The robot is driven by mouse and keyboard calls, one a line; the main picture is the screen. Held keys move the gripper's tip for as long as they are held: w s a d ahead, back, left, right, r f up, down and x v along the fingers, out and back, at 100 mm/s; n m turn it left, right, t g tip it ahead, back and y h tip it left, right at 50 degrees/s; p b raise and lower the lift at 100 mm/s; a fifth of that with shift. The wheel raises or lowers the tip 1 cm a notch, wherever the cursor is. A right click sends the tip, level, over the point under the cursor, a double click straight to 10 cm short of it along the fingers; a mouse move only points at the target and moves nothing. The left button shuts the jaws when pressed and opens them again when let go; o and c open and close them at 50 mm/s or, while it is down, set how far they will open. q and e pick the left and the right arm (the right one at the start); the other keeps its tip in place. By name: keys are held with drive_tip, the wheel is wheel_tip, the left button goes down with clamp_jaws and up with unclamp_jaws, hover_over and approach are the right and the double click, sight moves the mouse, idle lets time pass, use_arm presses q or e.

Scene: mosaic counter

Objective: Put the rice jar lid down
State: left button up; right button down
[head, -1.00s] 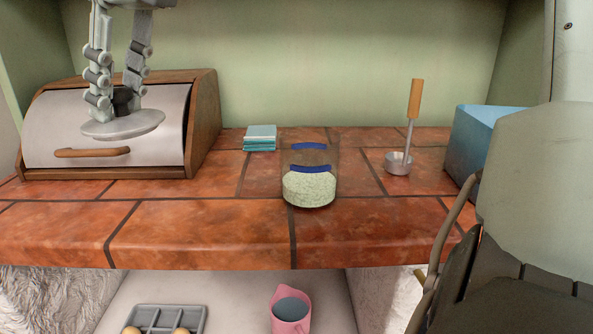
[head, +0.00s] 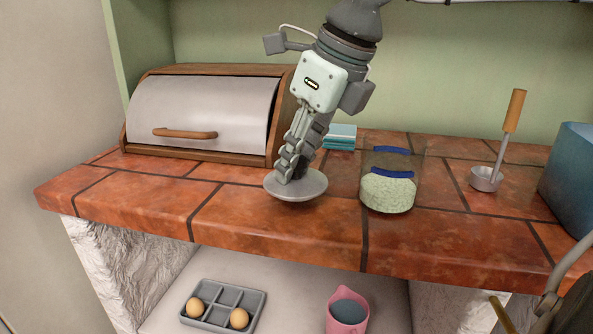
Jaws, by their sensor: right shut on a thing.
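The rice jar (head: 388,192) stands upright and open on the tiled counter. It is clear glass with blue bands and pale rice in its lower part. My right gripper (head: 297,168) reaches down from the top and is shut on the rice jar lid (head: 312,186), a grey round disc held by its top. The lid is left of the jar and apart from it, low over the counter, slightly tilted. I cannot tell whether its underside touches the tiles. The fingers hide the lid's knob. My left gripper is not in view.
A bread box (head: 215,112) stands at the back left, behind the lid. A teal stack (head: 340,137) lies behind the jar. A ladle (head: 487,179) and a blue bin (head: 572,180) are at the right. The counter's front left is clear. An egg tray (head: 222,303) and pink jug (head: 346,316) sit below.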

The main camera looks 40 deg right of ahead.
drive_tip(key=shift+f, duration=1.05)
drive_tip(key=shift+f, duration=0.15)
drive_tip(key=c, duration=1.2)
unclamp_jaws()
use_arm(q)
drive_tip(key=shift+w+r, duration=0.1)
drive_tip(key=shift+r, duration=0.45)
